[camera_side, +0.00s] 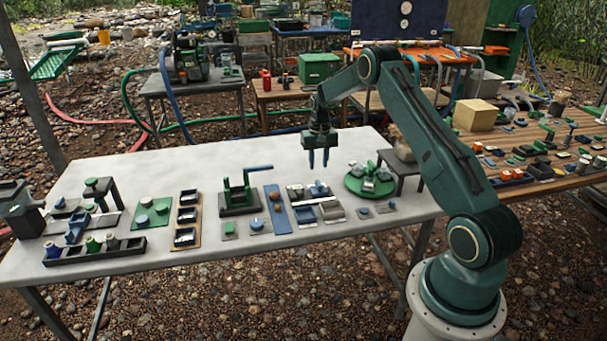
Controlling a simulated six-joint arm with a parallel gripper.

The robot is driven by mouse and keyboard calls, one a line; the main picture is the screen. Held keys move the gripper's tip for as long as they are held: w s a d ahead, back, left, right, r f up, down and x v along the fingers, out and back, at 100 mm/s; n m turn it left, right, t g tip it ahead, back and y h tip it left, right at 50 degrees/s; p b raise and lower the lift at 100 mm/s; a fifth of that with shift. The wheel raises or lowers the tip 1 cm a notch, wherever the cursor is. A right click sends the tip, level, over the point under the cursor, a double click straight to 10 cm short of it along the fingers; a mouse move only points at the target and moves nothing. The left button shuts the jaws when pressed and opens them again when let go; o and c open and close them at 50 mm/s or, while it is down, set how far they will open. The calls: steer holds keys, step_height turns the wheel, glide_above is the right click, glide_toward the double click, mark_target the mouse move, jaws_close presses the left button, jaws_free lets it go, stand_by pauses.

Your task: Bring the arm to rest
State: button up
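My gripper (318,160) hangs from my dark green arm above the pale work table (130,173), pointing down. The fingertips look clear of the things on the table, though the exact height is hard to tell. My arm is bent, with its elbow raised high.
A green round turntable (370,183) stands right of my gripper, a green fixture with a blue handle (240,195) to its left. A black rack (95,250) lies front left. A wooden table (540,180) with many small parts is at right. The table's back middle is bare.

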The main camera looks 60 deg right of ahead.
steer(key=s+a+r+n+t, duration=0.1)
steer(key=a+r+n, duration=0.1)
steer(key=a+r, duration=0.65)
steer(key=s+a+r+n+t, duration=0.1)
steer(key=a+r, duration=0.5)
steer(key=r, duration=0.5)
steer(key=s+a+r+n+t, duration=0.1)
steer(key=s+a+r+n, duration=0.1)
steer(key=s+a+r, duration=0.8)
steer(key=s+a+f+n+t, duration=0.1)
steer(key=s+a+n, duration=0.1)
steer(key=s+a, duration=0.3)
steer(key=s+a+f+n+t, duration=0.1)
steer(key=s+a, duration=0.4)
steer(key=s, duration=0.7)
steer(key=shift+s+a+n+t, duration=0.2)
steer(key=shift+s+n+t, duration=0.1)
steer(key=shift+s+n, duration=0.15)
